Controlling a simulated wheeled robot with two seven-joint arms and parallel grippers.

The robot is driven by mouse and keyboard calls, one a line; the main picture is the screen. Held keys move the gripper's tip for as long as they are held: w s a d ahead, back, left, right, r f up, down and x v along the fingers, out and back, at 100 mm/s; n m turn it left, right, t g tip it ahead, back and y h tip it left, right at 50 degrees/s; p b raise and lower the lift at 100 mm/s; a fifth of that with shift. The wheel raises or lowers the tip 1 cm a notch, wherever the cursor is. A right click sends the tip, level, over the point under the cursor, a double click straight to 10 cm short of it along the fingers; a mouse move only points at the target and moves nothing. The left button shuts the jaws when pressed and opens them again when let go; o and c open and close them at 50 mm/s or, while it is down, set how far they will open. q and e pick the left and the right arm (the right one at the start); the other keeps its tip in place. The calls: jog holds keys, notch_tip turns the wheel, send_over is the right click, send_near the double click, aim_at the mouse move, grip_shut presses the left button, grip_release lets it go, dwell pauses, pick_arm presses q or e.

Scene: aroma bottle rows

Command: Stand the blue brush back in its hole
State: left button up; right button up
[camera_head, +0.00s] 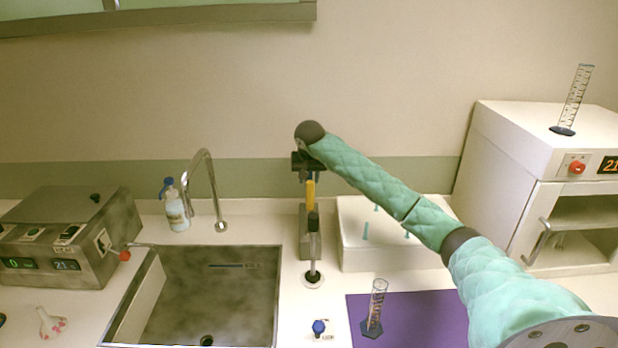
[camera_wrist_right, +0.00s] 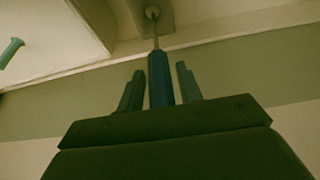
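My right arm reaches in from the lower right in the head view. Its gripper (camera_head: 309,170) points down in front of the wall. In the right wrist view a dark blue handle, which I take for the blue brush (camera_wrist_right: 160,78), lies lengthwise between the close-set fingers of my right gripper (camera_wrist_right: 161,85). A thin pale shaft runs from the handle to a small round end. I cannot make the brush out clearly in the head view. The white rack (camera_head: 385,257) holds several teal sticks (camera_head: 366,230); its holes are too small to tell. My left gripper is not in view.
The sink (camera_head: 190,290) and tap (camera_head: 205,185) are left. A cylinder (camera_head: 375,308) stands on the purple mat (camera_head: 420,320). A white oven (camera_head: 515,140) is right.

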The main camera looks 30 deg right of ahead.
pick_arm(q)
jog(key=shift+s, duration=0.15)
pick_arm(e)
jog(key=shift+o, duration=0.4)
jog(key=shift+r, duration=0.1)
jog(key=shift+s+r, duration=0.1)
jog(key=shift+r, duration=0.25)
jog(key=shift+b+v, duration=0.5)
jog(key=shift+v, duration=0.3)
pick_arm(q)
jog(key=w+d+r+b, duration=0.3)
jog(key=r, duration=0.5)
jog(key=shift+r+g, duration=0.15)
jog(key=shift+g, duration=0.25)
pick_arm(e)
jog(key=v, duration=1)
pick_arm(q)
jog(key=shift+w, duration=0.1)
pick_arm(e)
jog(key=shift+f, duration=0.1)
